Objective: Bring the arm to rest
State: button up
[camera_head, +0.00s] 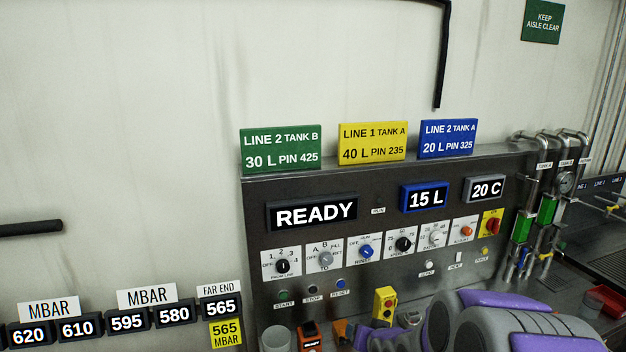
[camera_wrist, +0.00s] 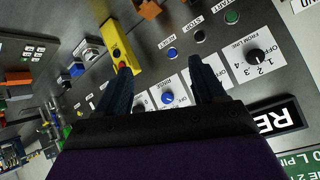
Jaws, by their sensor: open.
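My gripper (camera_wrist: 164,82) shows in the wrist view with its two dark fingers spread apart and nothing between them. Beyond the fingers lies the grey control panel, with a blue knob (camera_wrist: 168,98) seen between them. The left finger's tip overlaps the yellow box with a red button (camera_wrist: 118,45) in the picture; I cannot tell whether they touch.
Several knobs, including a black one (camera_head: 283,266), line the panel above small buttons. The yellow box (camera_head: 384,303) stands near my arm. Pipes with green gauges (camera_head: 522,229) are at the right. A red tray (camera_head: 607,300) lies at far right. The wall above is mostly bare.

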jog(key=s+d+r+n+g+h+b, duration=0.1)
jog(key=s+g+b, duration=0.3)
jog(key=s, duration=3.6)
jog(key=r+n+g, duration=0.1)
jog(key=g, duration=0.6)
jog(key=shift+s+d+r+n+g+h, duration=0.15)
jog(key=shift+s+r+n+g+h, duration=0.15)
jog(key=shift+r+g+h, duration=0.1)
jog(key=shift+w, duration=0.1)
